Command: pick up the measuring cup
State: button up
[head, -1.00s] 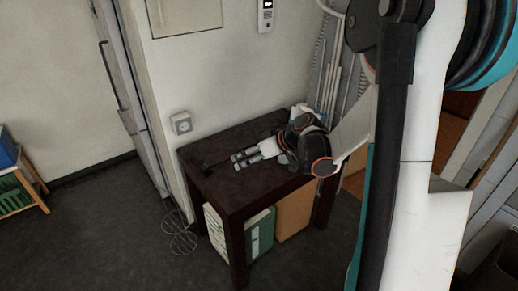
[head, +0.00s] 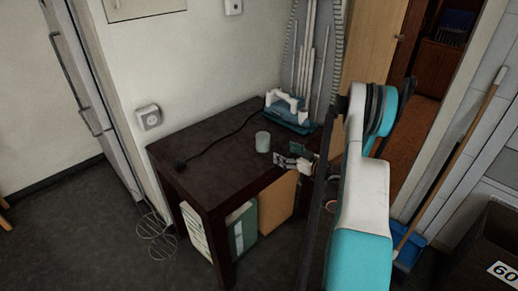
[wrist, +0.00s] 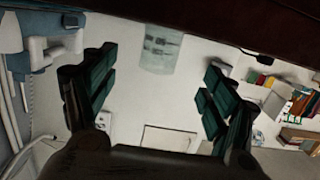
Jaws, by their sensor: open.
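The measuring cup (head: 262,142) is a small, pale, translucent cup standing on the dark table near its right front edge. In the wrist view, which looks upside down, the cup (wrist: 158,48) shows between and beyond my two fingers, against the white wall. My gripper (head: 287,160) is at the table's right front edge, just right of the cup. In the wrist view my gripper (wrist: 156,78) is open, with dark green finger pads wide apart and nothing between them. The cup appears apart from both fingers.
The dark table (head: 215,160) carries a white and blue iron (head: 288,108) behind the cup, with a black cord (head: 225,138) across the top. An ironing board (head: 312,55) leans behind. Binders (head: 242,232) and a brown box (head: 278,205) stand below. The table's left part is mostly clear.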

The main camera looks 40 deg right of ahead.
aim_at(268, 146)
jog(key=w+p, duration=0.3)
jog(key=shift+a+p, duration=0.15)
jog(key=shift+p, duration=0.2)
jog(key=w, duration=0.2)
jog(key=w+f+b, duration=0.1)
jog(key=w, duration=0.1)
jog(key=shift+w+a+f, duration=0.15)
jog(key=shift+f, duration=0.05)
jog(key=shift+w+a+f+b, duration=0.15)
jog(key=shift+w+b, duration=0.35)
jog(key=shift+w, duration=0.55)
jog(key=shift+w+a+f+b, duration=0.1)
jog(key=shift+w+b, duration=0.4)
jog(key=shift+w, duration=0.5)
jog(key=shift+w+a+f+b, duration=0.15)
jog(key=shift+w+b, duration=0.35)
jog(key=shift+w, duration=0.55)
jog(key=shift+c, duration=0.6)
jog(key=c, duration=1.2)
